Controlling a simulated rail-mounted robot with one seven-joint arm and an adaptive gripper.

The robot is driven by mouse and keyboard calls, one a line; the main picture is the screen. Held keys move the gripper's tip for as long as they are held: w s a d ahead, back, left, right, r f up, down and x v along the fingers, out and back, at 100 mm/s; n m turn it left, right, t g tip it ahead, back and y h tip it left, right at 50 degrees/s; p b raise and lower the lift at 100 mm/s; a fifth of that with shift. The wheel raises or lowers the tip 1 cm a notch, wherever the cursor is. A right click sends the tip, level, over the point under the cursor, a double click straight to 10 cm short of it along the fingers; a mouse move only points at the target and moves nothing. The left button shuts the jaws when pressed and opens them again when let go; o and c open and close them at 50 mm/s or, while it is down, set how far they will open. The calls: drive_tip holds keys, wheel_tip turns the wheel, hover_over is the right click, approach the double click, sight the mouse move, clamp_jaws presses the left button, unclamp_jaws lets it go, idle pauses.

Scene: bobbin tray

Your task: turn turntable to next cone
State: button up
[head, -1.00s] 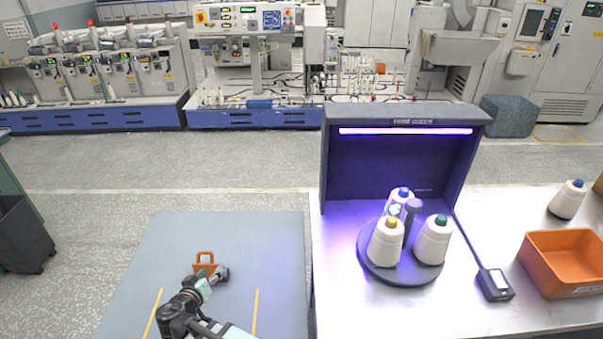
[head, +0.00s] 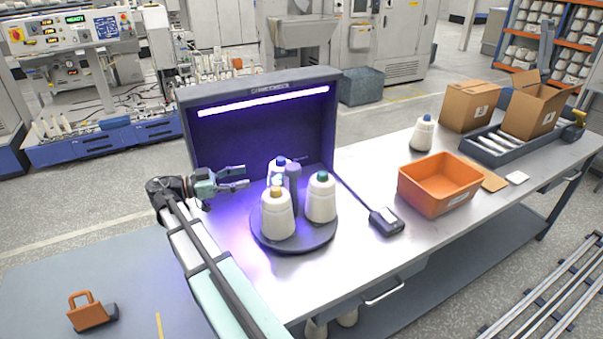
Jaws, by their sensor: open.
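The dark round turntable (head: 268,241) sits on the metal table in front of a UV-lit booth (head: 259,129). Three white cones stand on it: one with a yellow tip (head: 277,216) at the front left, one with a teal tip (head: 321,199) at the right, and one with a blue tip (head: 278,172) at the back, partly hidden. A purple-grey post (head: 292,186) rises in the middle between them. My gripper (head: 246,178) is open and empty, left of the blue-tipped cone, its fingers pointing right. I cannot tell whether it touches anything.
A small black box (head: 386,222) with a cable lies right of the turntable. Further right are an orange bin (head: 438,184), a lone blue-tipped cone (head: 421,134), cardboard boxes (head: 534,105) and a grey tray (head: 498,149). The table front between turntable and black box is clear.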

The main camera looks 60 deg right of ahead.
drive_tip(key=p+x, duration=0.6)
drive_tip(key=x, duration=1.2)
drive_tip(key=shift+s+r+m+g+y, duration=0.3)
drive_tip(key=shift+s+g, duration=0.1)
drive_tip(key=shift+s, duration=0.15)
drive_tip(key=shift+a, duration=0.15)
drive_tip(key=c, duration=1)
drive_tip(key=shift+f, duration=0.1)
clamp_jaws()
